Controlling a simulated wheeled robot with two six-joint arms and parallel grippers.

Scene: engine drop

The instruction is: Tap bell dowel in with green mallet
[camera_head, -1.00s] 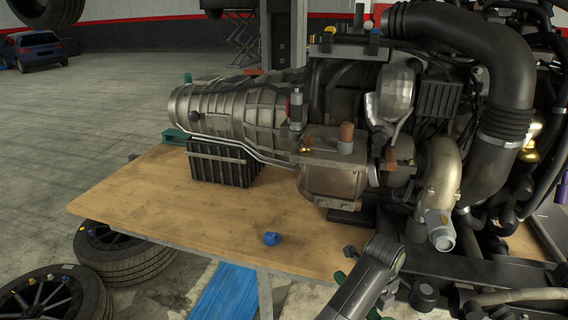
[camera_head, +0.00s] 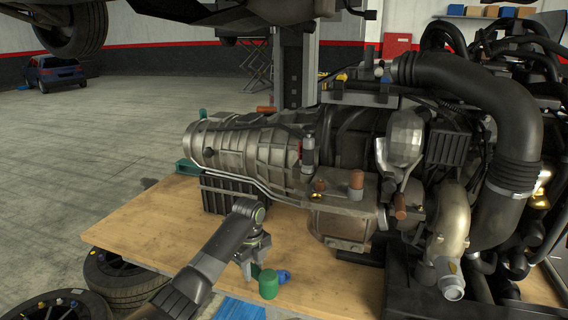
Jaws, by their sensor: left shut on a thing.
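My left gripper (camera_head: 247,270) points down over the front of the wooden bench, below the end of my dark arm. It is shut on the green mallet (camera_head: 268,285), whose green head shows just right of the fingers; its handle is mostly hidden. The engine and gearbox (camera_head: 250,145) lie on the bench behind. An upright copper-coloured peg (camera_head: 356,180) stands on the engine's front bracket, and another copper-coloured peg (camera_head: 400,207) sticks out to its right. I cannot tell which part is the bell dowel. My right gripper is not in view.
A small blue piece (camera_head: 284,276) lies on the bench (camera_head: 145,230) right behind the mallet head. A black ribbed block (camera_head: 226,197) is under the gearbox. The bench's left part is clear. Tyres (camera_head: 125,275) lie on the floor at lower left.

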